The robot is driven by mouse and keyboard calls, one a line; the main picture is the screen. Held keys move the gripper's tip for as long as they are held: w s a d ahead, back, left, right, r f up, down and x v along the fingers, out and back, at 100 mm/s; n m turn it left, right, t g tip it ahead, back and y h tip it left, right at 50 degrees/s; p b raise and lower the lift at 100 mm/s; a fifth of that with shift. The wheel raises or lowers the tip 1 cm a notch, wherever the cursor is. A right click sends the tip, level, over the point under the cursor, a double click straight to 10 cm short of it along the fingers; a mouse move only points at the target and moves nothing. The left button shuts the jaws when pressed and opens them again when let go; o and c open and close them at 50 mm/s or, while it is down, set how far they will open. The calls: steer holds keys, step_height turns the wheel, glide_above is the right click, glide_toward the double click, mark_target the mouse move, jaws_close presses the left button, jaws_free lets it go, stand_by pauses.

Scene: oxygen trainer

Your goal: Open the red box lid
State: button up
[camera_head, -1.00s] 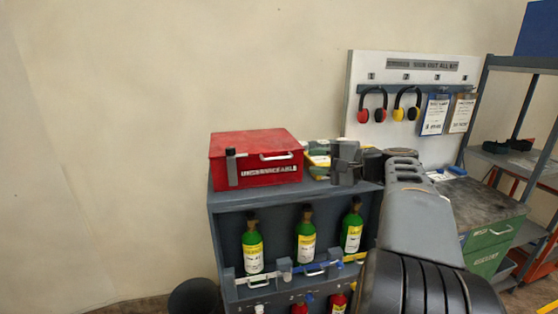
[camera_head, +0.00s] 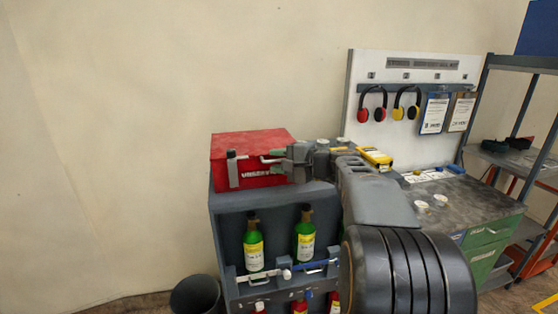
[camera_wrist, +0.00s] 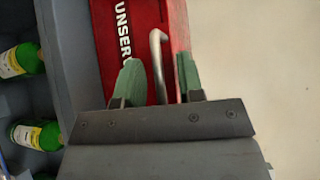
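The red box (camera_head: 240,146) stands on the grey cabinet with its lid shut. Its front carries a dark upright latch (camera_head: 233,168), white lettering and a pale bar handle (camera_head: 268,160). My gripper (camera_head: 274,156) is at the right part of the box front, hiding some lettering and the right end of the handle. In the wrist view my gripper (camera_wrist: 159,82) is open, its two green fingers apart. The handle (camera_wrist: 158,62) lies between them, with gaps showing on both sides. The red box face (camera_wrist: 110,60) is just beyond the fingertips.
Green bottles (camera_head: 254,247) stand on the cabinet shelf (camera_head: 300,274) below the box. A yellow device (camera_head: 376,157) is right of the box, beside my arm. A bench (camera_head: 470,200) with cups and a board (camera_head: 440,130) with ear muffs are farther right. The wall left is clear.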

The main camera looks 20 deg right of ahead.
steer(key=shift+f, duration=0.1)
steer(key=c, duration=0.6)
steer(key=shift+f, duration=0.15)
jaws_close()
